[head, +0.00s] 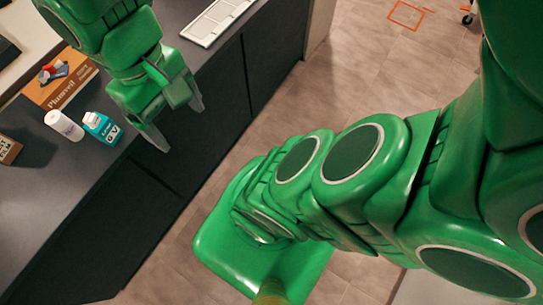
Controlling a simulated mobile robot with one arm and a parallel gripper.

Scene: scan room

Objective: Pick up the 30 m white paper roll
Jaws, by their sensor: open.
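A white paper roll (65,125) lies or stands on the dark counter (88,160) at the left of the head view. It is a small white cylinder with faint print on its side. A teal and white bottle or carton (102,128) is right beside it on its right. My gripper (178,126) is open, with nothing between its fingers. It is at the counter's front edge, to the right of the roll and the teal item, apart from both.
Behind the roll is a brown box (60,86) with small red, blue and white items on top. A small brown box (8,150) is at the left edge. A white keyboard-like panel (217,20) lies farther along the counter. The floor (330,90) right of the counter is mostly clear.

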